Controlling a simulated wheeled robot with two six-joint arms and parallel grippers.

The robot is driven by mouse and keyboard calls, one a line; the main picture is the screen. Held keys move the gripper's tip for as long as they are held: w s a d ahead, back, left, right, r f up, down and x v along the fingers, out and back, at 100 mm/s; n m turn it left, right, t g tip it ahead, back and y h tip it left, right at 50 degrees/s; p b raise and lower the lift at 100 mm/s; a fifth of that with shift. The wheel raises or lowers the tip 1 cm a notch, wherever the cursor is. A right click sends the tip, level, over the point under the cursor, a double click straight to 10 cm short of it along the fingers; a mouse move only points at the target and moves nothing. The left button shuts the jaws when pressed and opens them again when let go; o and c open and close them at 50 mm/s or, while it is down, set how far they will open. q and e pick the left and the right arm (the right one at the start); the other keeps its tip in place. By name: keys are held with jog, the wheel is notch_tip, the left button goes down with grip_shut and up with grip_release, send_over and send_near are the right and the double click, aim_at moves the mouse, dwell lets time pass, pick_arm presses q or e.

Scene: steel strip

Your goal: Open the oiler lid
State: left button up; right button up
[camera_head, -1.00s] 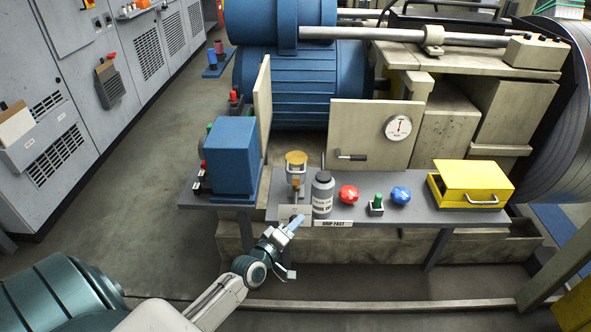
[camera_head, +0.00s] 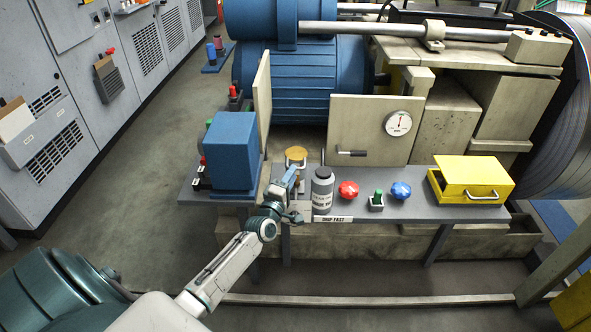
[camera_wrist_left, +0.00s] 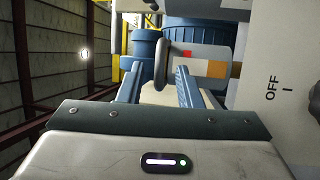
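The oiler stands on the grey shelf, and its round brass-coloured lid (camera_head: 296,153) sits on top. My left gripper (camera_head: 291,176) is just in front of and below the lid and hides much of the oiler's body. In the left wrist view the oiler (camera_wrist_left: 205,65) appears lying sideways, with its lid (camera_wrist_left: 166,66) towards the left. The left gripper's blue fingers (camera_wrist_left: 158,85) are apart with nothing held between them; the oiler is just beyond them. I cannot tell whether they touch it. My right gripper is not in view.
A grey bottle (camera_head: 322,190) stands close to the right of the oiler. A red knob (camera_head: 348,190), a green switch (camera_head: 377,200), a blue knob (camera_head: 400,190) and a yellow box (camera_head: 472,180) are further right. A blue block (camera_head: 231,155) stands to the left.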

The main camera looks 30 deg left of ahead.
aim_at(296, 158)
pick_arm(q)
jog(key=shift+x, duration=1.9)
grip_shut()
